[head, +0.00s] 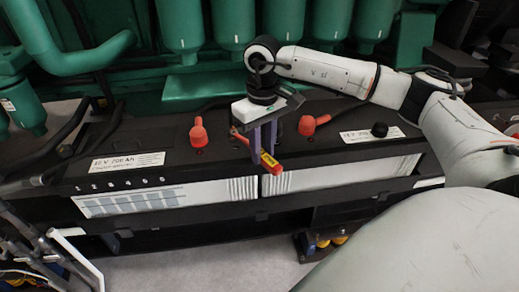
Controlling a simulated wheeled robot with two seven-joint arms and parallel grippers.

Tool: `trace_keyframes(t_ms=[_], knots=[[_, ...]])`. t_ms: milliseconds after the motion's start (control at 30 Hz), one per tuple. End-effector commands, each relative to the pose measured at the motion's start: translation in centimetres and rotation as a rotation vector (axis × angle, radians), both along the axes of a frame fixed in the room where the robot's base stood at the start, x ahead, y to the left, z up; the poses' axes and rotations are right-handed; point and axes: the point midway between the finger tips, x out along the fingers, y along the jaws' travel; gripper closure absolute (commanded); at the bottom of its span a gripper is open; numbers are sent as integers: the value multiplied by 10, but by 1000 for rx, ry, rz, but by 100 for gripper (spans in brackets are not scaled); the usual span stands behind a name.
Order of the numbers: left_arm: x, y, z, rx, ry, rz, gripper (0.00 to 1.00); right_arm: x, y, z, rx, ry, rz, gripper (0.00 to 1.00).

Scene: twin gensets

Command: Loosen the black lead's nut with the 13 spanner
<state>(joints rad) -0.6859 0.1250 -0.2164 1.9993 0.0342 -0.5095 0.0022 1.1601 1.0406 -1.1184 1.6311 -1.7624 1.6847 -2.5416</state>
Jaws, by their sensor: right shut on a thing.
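My right gripper (264,146) is above the two batteries, near the gap between them, with its fingers pointing down. It is shut on a red tool with a yellow patch (270,162), which I take for the 13 spanner. The tool slants from upper left to lower right, and the fingers hide its middle. Its working end is too small to make out. Black leads (67,131) run to the left part of the left battery (145,190). I cannot make out the nut on a black lead. My left gripper is not in view.
Red terminal caps stand on the left battery (198,132) and the right battery (308,125). A black cap (379,130) is on the right battery. Green engine parts (182,88) close off the back. Grey floor (235,255) shows below the battery rack.

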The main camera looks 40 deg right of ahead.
Motion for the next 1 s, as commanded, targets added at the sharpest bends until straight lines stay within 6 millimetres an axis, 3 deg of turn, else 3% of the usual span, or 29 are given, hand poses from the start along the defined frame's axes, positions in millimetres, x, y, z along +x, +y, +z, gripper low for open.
trace_keyframes(t_ms=[1000], knots=[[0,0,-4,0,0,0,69,3,-37,1,-4,-1,248,100]])
